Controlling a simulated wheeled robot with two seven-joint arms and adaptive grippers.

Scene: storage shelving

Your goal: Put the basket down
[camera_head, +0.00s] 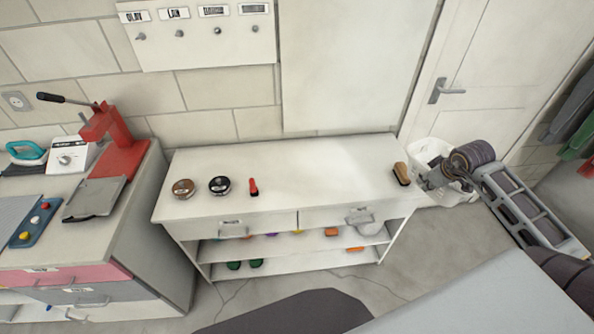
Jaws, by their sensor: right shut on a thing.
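The white basket (428,150) is at the right end of the white table, low beside it and partly hidden by my right arm. My right gripper (434,181) comes in from the right and is shut on the basket at its near side. The fingers overlap the basket's wall, so the exact grip is hard to see. I cannot tell whether the basket's bottom touches the floor. My left gripper is not in view.
The white table (290,171) carries two round tins (184,188), a small red-handled item (253,187) and a brush (401,173). Its lower shelves hold several small items. A door (500,80) stands behind the basket. A red press (115,140) is on the left bench.

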